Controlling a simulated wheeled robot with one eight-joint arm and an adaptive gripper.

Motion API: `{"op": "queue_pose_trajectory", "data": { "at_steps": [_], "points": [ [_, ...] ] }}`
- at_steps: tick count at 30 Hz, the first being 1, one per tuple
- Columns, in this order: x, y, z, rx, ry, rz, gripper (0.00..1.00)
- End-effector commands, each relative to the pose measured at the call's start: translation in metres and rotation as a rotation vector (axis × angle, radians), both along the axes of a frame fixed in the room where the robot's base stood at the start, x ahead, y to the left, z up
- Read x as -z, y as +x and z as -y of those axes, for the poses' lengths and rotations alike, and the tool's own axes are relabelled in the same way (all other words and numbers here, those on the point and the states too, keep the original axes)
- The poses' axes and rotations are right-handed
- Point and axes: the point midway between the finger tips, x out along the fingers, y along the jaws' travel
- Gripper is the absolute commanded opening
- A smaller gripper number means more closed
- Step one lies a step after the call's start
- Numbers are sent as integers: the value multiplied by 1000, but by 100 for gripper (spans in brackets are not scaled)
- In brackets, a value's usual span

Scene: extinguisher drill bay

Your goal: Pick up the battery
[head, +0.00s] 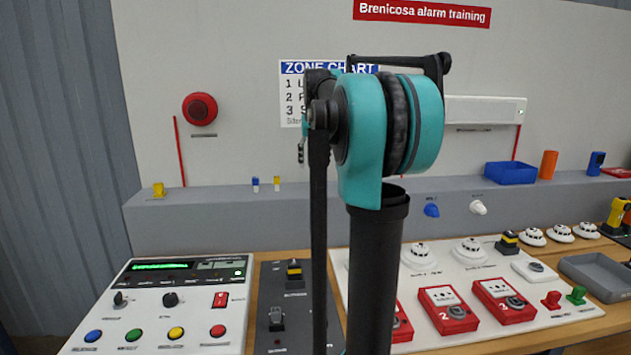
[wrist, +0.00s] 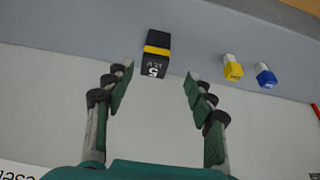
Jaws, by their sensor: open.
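The battery (wrist: 157,54), a black block with a yellow band and white lettering, is on the grey ledge (wrist: 205,45) in the wrist view. My gripper (wrist: 158,82) is open and empty. Its green-padded fingers lie to either side in the picture, with the battery just past the fingertips and roughly centred between them. I see no contact. In the head view my arm hides the gripper and that battery. Similar black-and-yellow blocks show there, one on the dark panel (head: 294,270) and one on the white board (head: 508,241).
A small yellow piece (wrist: 232,68) and blue piece (wrist: 265,76) stand on the ledge beside the battery. The wall (wrist: 45,105) rises behind the ledge. A control console (head: 165,300), detectors (head: 470,250), red call points (head: 447,308) and a grey tray (head: 600,275) occupy the bench.

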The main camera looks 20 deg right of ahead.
Motion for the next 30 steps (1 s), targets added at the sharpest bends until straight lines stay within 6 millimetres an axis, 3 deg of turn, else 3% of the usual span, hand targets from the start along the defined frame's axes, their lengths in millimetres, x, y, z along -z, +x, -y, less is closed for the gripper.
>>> {"op": "queue_pose_trajectory", "data": {
  "at_steps": [5, 15, 23, 30],
  "points": [
    [10, 4, 3, 1, 0, 0, 55],
    [48, 20, 12, -1, 0, 0, 55],
    [51, 21, 12, 0, 0, 0, 55],
    [51, 21, 12, 0, 0, 0, 29]
  ]
}}
